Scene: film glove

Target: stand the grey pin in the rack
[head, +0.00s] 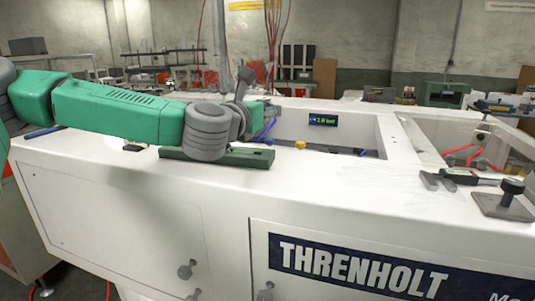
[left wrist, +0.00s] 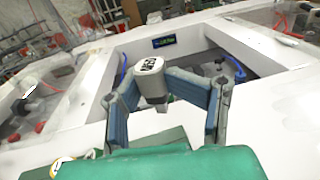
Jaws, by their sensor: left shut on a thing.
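My left gripper (head: 243,98) is shut on the grey pin, above the white machine top. In the left wrist view the gripper (left wrist: 153,90) has its two blue-grey fingers either side of the pin (left wrist: 154,82), a grey cylinder with a pale, dark-lettered end. In the head view the pin (head: 246,76) seems to be the tilted grey piece above the fingers, partly hidden by the wrist. A long dark green block (head: 232,157), apparently the rack, lies on the machine top below my left wrist, which hides part of it. My right gripper is out of view.
The white machine top (head: 350,195) has a recessed opening behind the rack, with a small display (head: 322,120) on its far wall. A yellow knob (head: 300,145) sits near the opening. A caliper-like tool (head: 458,178) and a black-knobbed plate (head: 506,199) lie at right.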

